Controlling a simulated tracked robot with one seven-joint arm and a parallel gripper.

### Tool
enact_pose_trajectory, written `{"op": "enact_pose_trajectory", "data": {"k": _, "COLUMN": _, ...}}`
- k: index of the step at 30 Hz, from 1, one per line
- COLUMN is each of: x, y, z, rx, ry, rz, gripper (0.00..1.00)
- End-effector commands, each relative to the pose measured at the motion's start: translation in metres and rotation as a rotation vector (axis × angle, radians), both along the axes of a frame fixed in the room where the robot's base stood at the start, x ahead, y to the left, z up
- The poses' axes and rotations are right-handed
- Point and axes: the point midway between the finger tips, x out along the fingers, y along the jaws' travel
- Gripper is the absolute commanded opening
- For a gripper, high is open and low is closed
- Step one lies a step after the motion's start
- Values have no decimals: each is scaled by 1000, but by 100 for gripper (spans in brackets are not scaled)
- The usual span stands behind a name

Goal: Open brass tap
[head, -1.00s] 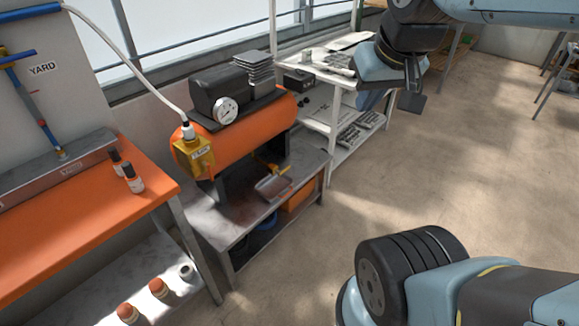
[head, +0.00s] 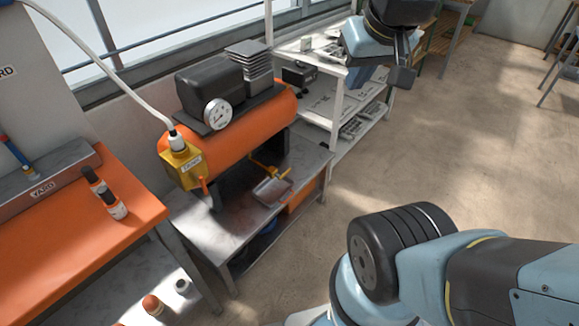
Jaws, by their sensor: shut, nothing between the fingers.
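A small brass-coloured tap (head: 266,172) with an orange-yellow lever shows under the orange tank (head: 245,112), just above a shallow metal pan (head: 272,191). Another brass-coloured fitting (head: 28,172) sits at the lower end of the blue pipe (head: 16,151) at the far left. I cannot tell from this view whether either is open or shut. My gripper (head: 402,76) is at the upper right, shut and empty, in front of the white shelf. It is well apart from both fittings.
A yellow box (head: 181,166) with a white hose and an orange lever is on the tank's left end. The tank stands on a grey metal bench (head: 200,219). An orange workbench (head: 60,235) with two bottles is at left.

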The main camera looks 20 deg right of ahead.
Motion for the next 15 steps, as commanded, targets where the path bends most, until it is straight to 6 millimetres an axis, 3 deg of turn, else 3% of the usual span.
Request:
{"op": "enact_pose_trajectory", "data": {"k": 8, "x": 14, "y": 3, "z": -6, "rx": 30, "ry": 61, "rz": -16, "gripper": 0}}
{"op": "enact_pose_trajectory", "data": {"k": 15, "x": 52, "y": 11, "z": -26, "rx": 127, "ry": 221, "rz": -65, "gripper": 0}}
